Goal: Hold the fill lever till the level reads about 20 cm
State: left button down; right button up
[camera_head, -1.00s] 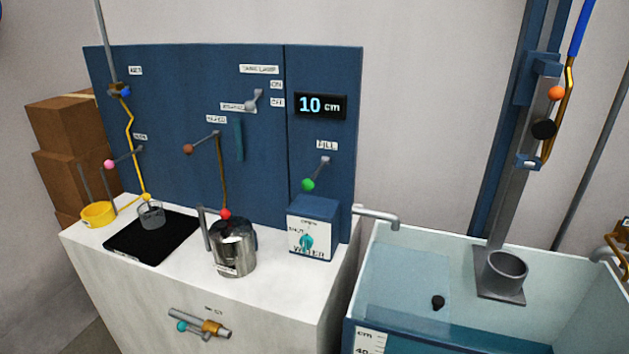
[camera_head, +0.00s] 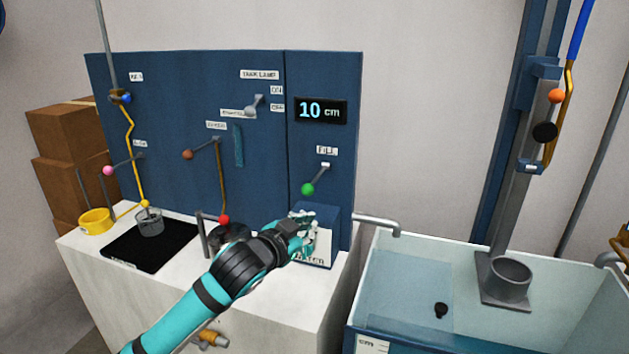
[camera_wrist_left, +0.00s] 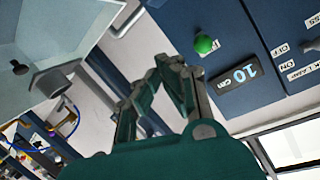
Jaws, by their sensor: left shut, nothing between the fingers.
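The fill lever (camera_head: 315,179) is on the blue panel under the FILL label, its green knob (camera_head: 308,189) hanging down to the left. The green knob also shows in the left wrist view (camera_wrist_left: 204,44). The level display (camera_head: 320,110) reads 10 cm. My left gripper (camera_head: 306,232) is shut and empty, in front of the water box (camera_head: 326,218) and below the knob, apart from it. It hides the box's dial. In the left wrist view the fingertips (camera_wrist_left: 172,62) are together beside the knob. My right gripper is not in view.
The tank (camera_head: 400,290) at the right holds water, with a small dark plug (camera_head: 441,310) in it. A spout (camera_head: 378,222) reaches over its edge. A metal pot (camera_head: 236,234) stands left of my gripper, partly hidden by my arm. Other levers are on the panel.

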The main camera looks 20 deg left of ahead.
aim_at(317, 178)
pick_arm(q)
jog(key=w+a+r+t, duration=0.1)
jog(key=w+a+r, duration=0.1)
jog(key=r, duration=0.6)
jog(key=shift+w+r+m+t, duration=0.4)
jog(key=shift+w, duration=0.2)
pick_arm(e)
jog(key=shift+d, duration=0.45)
pick_arm(q)
jog(key=shift+w, duration=0.1)
jog(key=w+d+p, duration=0.2)
jog(key=w+p, duration=0.1)
jog(key=w, duration=0.7)
jog(key=f, duration=0.1)
jog(key=s+a+f, duration=0.1)
jog(key=a+f+p, duration=0.1)
jog(key=f, duration=0.1)
jog(key=shift+s, duration=0.25)
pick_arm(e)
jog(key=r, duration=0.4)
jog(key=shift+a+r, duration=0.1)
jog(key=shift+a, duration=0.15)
